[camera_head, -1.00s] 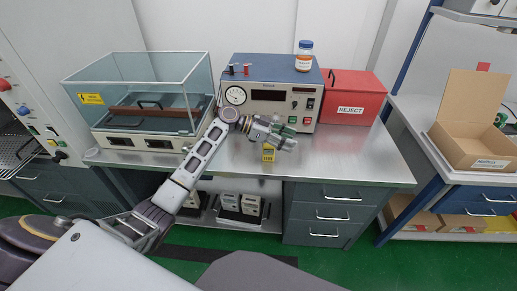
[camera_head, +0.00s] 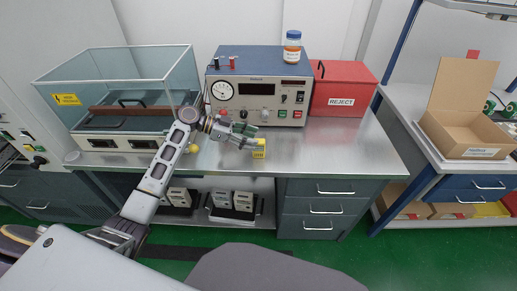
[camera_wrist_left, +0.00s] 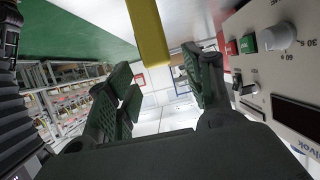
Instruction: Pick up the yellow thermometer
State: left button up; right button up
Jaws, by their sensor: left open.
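The yellow thermometer (camera_head: 259,148) stands near the front edge of the steel bench, below the panel of the blue meter. My left gripper (camera_head: 249,138) is open and beside it, just up and left of it in the head view. In the left wrist view the yellow thermometer (camera_wrist_left: 150,35) shows at the top, between and beyond the two dark green fingers (camera_wrist_left: 165,90). Nothing is held. I cannot tell whether a finger touches it. My right gripper is not in view.
The blue meter (camera_head: 263,88) stands behind my left gripper, with a bottle (camera_head: 292,48) on top. A red REJECT box (camera_head: 342,90) is to its right and a glass case (camera_head: 120,90) to its left. The bench right of the thermometer (camera_head: 330,148) is clear.

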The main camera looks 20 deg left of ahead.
aim_at(259, 148)
pick_arm(q)
jog(key=shift+x, duration=1.2)
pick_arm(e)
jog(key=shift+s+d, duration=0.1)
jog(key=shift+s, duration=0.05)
pick_arm(q)
jog(key=shift+f, duration=0.1)
jog(key=shift+w+d+f, duration=0.15)
jog(key=shift+d+f, duration=0.05)
jog(key=shift+d, duration=0.2)
jog(key=shift+p+x, duration=0.4)
jog(key=shift+x, duration=1.65)
jog(key=shift+f, duration=0.15)
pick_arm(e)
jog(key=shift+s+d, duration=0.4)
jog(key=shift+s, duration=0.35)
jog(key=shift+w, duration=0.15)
pick_arm(q)
grip_shut()
